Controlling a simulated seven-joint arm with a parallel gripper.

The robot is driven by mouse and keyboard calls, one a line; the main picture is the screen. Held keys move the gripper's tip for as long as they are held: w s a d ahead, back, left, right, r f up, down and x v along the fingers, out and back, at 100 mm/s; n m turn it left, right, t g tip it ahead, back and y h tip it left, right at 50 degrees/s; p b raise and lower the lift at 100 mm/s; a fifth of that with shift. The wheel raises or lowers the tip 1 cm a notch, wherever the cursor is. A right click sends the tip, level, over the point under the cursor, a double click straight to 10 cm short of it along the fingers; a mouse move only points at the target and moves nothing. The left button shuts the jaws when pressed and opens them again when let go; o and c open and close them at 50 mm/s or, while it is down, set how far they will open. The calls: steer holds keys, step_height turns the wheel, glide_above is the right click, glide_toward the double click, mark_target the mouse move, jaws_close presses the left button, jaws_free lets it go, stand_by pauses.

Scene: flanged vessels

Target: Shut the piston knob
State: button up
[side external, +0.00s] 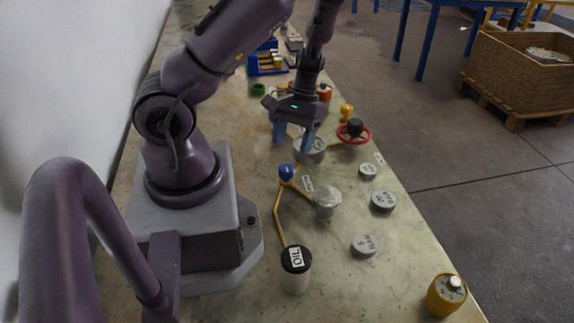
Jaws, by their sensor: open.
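A blue knob (286,172) stands on yellow piping in the middle of the bench, beside a small white label (308,184) too small to read. A yellow knob (347,112) stands farther back. I cannot tell for sure which is the piston knob. A silver cylinder (326,201) stands at the near end of the pipe branch. My gripper (293,143) points down with its two blue fingers apart, beyond the blue knob and not touching it. A round silver piece (314,147) is partly hidden behind the right finger.
A red handwheel with a black hub (361,137) is right of my gripper. An OIL pot (295,275) stands in front. Several silver weights (383,201) lie at right, and a yellow gauge (446,295) sits near the bench edge. Blue and red items stand behind.

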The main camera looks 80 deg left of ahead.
mark_target(287, 167)
steer(key=x, duration=0.6)
steer(key=shift+s+d+f, duration=0.1)
steer(key=shift+f, duration=0.25)
steer(key=c, duration=0.9)
